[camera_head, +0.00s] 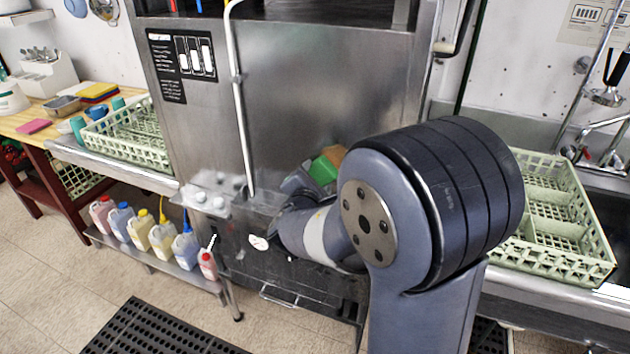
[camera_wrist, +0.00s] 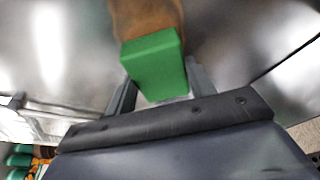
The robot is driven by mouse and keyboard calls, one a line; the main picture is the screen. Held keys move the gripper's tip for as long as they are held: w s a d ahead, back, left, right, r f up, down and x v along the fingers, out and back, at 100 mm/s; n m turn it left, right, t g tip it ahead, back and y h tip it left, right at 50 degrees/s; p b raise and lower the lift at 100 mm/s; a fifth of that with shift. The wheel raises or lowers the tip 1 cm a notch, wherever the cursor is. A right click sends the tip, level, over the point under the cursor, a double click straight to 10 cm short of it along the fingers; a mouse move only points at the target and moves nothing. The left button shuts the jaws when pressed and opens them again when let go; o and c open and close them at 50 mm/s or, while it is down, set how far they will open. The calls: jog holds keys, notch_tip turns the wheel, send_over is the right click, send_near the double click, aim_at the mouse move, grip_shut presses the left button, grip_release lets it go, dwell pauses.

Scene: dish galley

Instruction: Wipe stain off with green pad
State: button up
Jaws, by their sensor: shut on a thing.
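The green pad (camera_wrist: 155,65) is a block held between the two fingers of my gripper (camera_wrist: 158,88) in the wrist view. In the head view the green pad (camera_head: 322,171) shows just past my gripper (camera_head: 300,182), in front of the steel front of the dish machine (camera_head: 310,85). A brown stain (camera_wrist: 146,17) lies on the shiny metal just beyond the pad. It also shows in the head view as a brown patch (camera_head: 336,153) at the pad's upper right. My arm hides part of this area. I cannot tell whether the pad touches the metal.
A pale green rack (camera_head: 140,140) stands on the left counter, another rack (camera_head: 560,240) on the right one. Several coloured bottles (camera_head: 160,237) stand on a low shelf. A vertical pipe (camera_head: 240,110) runs down left of my gripper. A black mat (camera_head: 150,330) lies on the floor.

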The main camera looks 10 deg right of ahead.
jog(key=shift+w+d+b, duration=0.3)
jog(key=shift+w+d, duration=0.1)
jog(key=shift+w, duration=0.15)
